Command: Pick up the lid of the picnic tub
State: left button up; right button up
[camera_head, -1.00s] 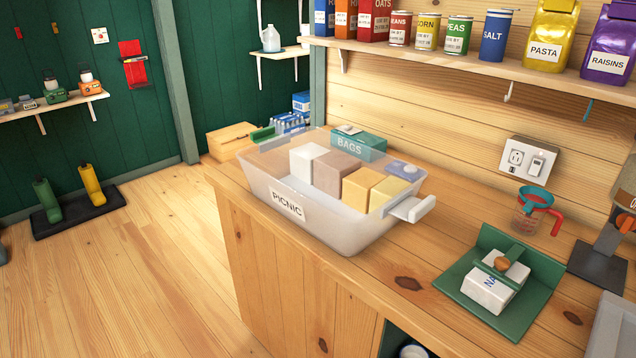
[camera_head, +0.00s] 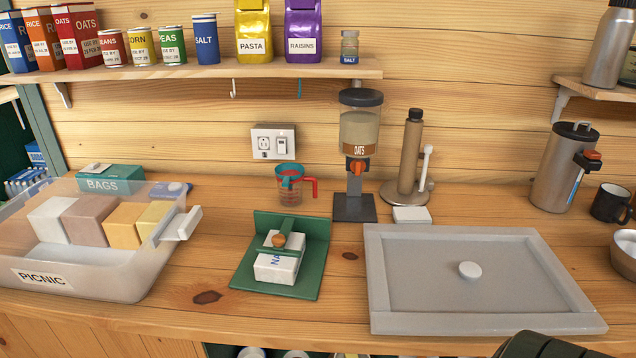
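The picnic tub (camera_head: 80,282) is a clear, whitish plastic box with a PICNIC label, standing open at the left of the counter. Several blocks stand inside it, white, brown and yellow. A flat grey rectangular lid (camera_head: 400,323) with a raised rim and a round pale knob (camera_head: 470,270) in its middle lies on the counter at the right, apart from the tub. Nothing lies on it. Neither of my grippers' fingers shows in the head view.
A green board (camera_head: 248,269) with a white block lies between tub and lid. A steel flask (camera_head: 562,170) and dark mug (camera_head: 609,204) stand right. A dark green rounded thing cuts the bottom edge.

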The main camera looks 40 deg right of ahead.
aim_at(423, 280)
jog(key=k+l+z, duration=0.45)
jog(key=k+l, duration=0.3)
jog(key=k, duration=0.15)
jog(key=k+l+z, duration=0.45)
jog(key=k+l, duration=0.35)
jog(key=l, duration=0.25)
